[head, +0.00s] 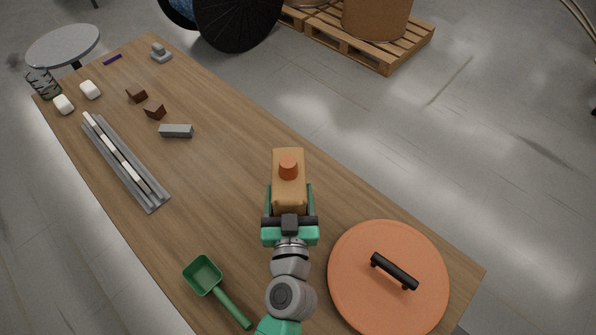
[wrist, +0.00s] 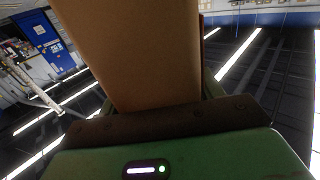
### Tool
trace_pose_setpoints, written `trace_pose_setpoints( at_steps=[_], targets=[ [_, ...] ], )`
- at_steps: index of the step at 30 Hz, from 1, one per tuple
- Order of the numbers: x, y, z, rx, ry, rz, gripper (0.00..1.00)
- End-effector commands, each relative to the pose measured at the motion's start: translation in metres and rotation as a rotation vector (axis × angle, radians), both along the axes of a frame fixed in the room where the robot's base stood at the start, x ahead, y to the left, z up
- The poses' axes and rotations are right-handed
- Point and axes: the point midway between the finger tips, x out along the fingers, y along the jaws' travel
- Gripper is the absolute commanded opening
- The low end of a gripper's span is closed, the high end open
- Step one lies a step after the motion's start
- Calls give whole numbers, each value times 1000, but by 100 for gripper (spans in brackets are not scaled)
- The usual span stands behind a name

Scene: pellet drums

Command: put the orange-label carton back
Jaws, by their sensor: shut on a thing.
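A tan carton (head: 289,193) with an orange round cap or spout on top is in my gripper (head: 290,203), in the middle of the head view. The green fingers are on both sides of the carton, and the gripper is shut on it. In the wrist view the carton (wrist: 135,50) fills the upper middle, rising from between the jaws. Its label is not clearly visible in either view. The carton appears to be held over the wooden table (head: 225,165); I cannot tell how high.
An orange round lid (head: 350,285) with a black handle lies at the right. A green scoop (head: 203,274) lies at the front left. A grey rail (head: 150,200), a grey block (head: 176,131), brown pieces (head: 155,112) and white blocks (head: 90,90) are farther left. The table between carton and grey block is clear.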

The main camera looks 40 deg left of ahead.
Motion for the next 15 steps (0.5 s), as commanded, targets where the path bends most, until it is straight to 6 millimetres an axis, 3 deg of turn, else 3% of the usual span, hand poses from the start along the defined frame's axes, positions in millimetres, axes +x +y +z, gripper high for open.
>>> trace_pose_setpoints(
  at_steps=[9, 15],
  targets=[
    [87, 53, -8, 4, -2, 1, 16],
    [121, 74, -12, 3, -1, 1, 16]
  ],
)
